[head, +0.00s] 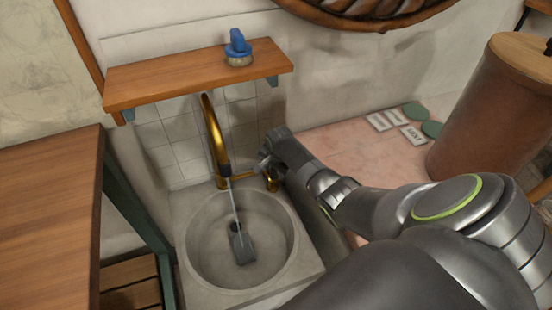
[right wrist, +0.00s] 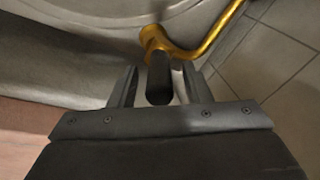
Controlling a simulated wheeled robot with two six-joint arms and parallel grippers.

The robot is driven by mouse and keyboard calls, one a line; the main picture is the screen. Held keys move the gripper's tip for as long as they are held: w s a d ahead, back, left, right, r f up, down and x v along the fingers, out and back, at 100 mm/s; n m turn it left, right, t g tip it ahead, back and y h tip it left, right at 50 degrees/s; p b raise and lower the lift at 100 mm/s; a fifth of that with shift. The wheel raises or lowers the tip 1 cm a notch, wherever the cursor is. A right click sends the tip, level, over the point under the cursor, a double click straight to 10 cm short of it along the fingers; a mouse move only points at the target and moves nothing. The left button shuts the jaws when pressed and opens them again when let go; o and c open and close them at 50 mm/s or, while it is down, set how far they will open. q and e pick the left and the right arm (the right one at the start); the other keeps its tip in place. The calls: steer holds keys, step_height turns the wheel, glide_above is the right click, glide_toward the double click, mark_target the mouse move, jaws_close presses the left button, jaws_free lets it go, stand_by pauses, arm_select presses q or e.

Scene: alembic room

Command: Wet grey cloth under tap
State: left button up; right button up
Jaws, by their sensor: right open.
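The grey cloth (head: 243,250) lies in the bottom of the round stone sink (head: 190,250), by the dark drain. The brass tap (head: 211,125) arches over the sink. A thin grey stream (head: 236,208), looking like running water, falls from its dark spout tip onto the cloth. My right gripper (head: 268,164) is beside the tap's right side. In the right wrist view my right gripper (right wrist: 157,92) is open, with a dark tap handle (right wrist: 158,75) between its fingers, a gap showing on each side. The left gripper is not in view.
A wooden shelf (head: 180,78) with a blue-topped object (head: 238,47) hangs above the tap. A wooden table (head: 50,210) stands left of the sink. A large brown container (head: 490,115) stands at right, near green discs and small cards on a pinkish surface (head: 345,155).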

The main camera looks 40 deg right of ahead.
steer(key=p+v, duration=0.2)
steer(key=v, duration=0.3)
steer(key=shift+r, duration=0.3)
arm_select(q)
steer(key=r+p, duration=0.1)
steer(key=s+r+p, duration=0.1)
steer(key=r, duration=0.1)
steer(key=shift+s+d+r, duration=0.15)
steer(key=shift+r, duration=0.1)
arm_select(e)
steer(key=v, duration=1.1)
steer(key=shift+r, duration=0.15)
steer(key=shift+s, duration=0.1)
